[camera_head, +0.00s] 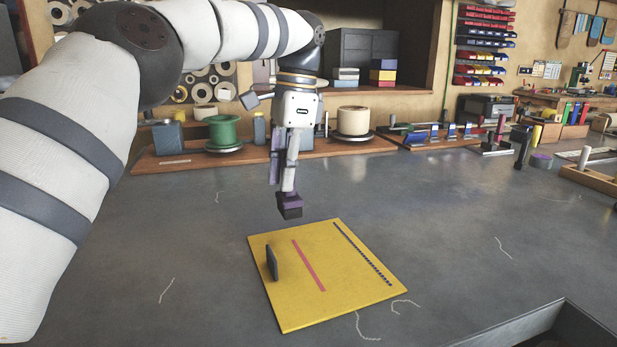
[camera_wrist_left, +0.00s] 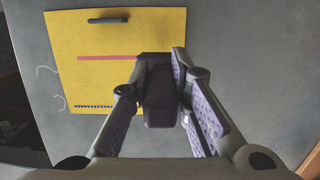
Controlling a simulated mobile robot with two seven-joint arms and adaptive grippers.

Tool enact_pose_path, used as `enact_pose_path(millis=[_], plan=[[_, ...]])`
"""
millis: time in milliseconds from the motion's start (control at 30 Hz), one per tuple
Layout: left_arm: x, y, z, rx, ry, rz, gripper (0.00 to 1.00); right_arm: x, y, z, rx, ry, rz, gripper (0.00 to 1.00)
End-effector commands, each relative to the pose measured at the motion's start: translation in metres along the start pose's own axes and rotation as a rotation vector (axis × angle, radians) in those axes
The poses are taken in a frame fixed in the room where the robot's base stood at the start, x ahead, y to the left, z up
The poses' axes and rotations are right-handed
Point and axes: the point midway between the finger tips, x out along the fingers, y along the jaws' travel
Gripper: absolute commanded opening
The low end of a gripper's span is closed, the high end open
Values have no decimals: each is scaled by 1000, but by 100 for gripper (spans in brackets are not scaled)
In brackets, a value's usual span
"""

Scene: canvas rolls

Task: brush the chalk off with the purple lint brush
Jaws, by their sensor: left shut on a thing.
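My left gripper (camera_head: 287,178) points down above the far edge of the yellow sheet (camera_head: 345,305) and is shut on the purple lint brush (camera_head: 290,203). The brush has a dark block-like head at its lower end and is held clear of the table. In the left wrist view the brush (camera_wrist_left: 160,95) sits between the fingers (camera_wrist_left: 160,85). A straight pink line, likely the chalk (camera_head: 308,265), runs across the sheet; it also shows in the left wrist view (camera_wrist_left: 105,57). My right gripper is not in view.
Loose pale threads lie on the grey table (camera_head: 450,220). A dark tray (camera_head: 560,325) is at the front right. Spools stand on a rear wooden board (camera_head: 270,152).

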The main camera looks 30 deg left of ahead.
Motion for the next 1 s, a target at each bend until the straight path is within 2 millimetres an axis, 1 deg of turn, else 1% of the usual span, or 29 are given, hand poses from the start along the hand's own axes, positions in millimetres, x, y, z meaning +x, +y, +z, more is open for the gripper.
enact_pose_path(millis=[67, 133, 267, 367, 500, 700, 800, 900, 1000], plan=[[-6, 8, 2, 3, 4, -3, 0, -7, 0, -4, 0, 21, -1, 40], [-10, 22, 5, 4, 9, -6, 0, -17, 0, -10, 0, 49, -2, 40], [-14, 56, 6, 5, 15, -11, 0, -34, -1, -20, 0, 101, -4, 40], [-12, 82, 6, 4, 15, -10, 0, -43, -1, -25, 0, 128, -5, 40], [-8, 115, 4, 3, 11, -7, 0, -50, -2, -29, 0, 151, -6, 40], [-5, 157, 4, 3, 6, -5, 0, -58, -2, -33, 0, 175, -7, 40], [17, 156, 0, -1, 0, -1, 0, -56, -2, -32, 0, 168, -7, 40], [32, 155, -3, -1, -1, -1, 0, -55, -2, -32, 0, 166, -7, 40], [42, 155, -5, 0, 0, 0, 0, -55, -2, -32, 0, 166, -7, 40]])
